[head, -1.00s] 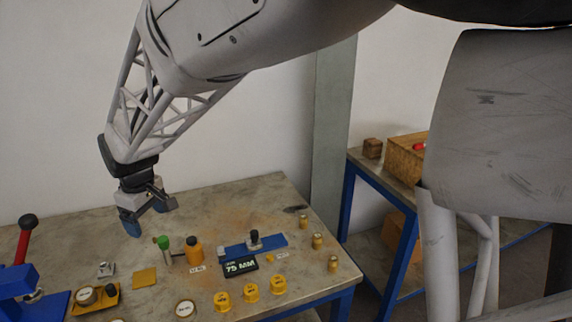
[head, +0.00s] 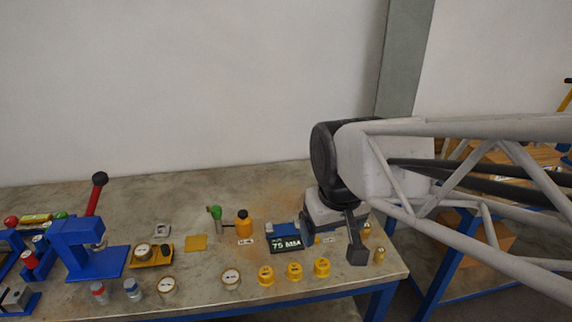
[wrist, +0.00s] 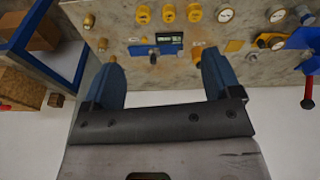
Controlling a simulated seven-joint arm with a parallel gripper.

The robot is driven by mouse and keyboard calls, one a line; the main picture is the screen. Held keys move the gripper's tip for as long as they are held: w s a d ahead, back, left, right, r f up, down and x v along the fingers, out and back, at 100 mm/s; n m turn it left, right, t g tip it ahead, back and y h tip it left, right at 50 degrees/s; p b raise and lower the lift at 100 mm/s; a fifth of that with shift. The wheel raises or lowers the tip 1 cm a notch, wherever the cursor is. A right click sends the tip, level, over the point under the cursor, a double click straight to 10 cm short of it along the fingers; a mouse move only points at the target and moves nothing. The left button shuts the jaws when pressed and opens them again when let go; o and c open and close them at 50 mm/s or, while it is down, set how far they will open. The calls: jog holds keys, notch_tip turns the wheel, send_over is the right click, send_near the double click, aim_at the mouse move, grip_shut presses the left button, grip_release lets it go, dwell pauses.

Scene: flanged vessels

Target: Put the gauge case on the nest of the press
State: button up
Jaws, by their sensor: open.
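Round brass-rimmed cases with pale, labelled faces lie on the bench: one at the front (head: 168,285), one to its right (head: 231,278), and one on a yellow holder (head: 143,250). I cannot tell which is the gauge case. My gripper (head: 332,240) is open and empty above the bench's right part, well right of these cases and the press. The wrist view shows its two blue fingers apart (wrist: 158,75).
Several yellow cups (head: 293,271) stand in front, and small brass pieces (head: 379,255) at the right edge. A green-knobbed post (head: 215,215) and an orange bottle (head: 242,222) stand mid-bench. The back left of the bench is clear.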

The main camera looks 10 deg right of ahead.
jog(key=s+d+f+m, duration=0.1)
jog(key=s+d, duration=0.1)
jog(key=s, duration=0.3)
jog(key=shift+s+d+f+m, duration=0.2)
jog(key=shift+s+d+m, duration=0.1)
jog(key=shift+m, duration=0.1)
dwell(1.0)
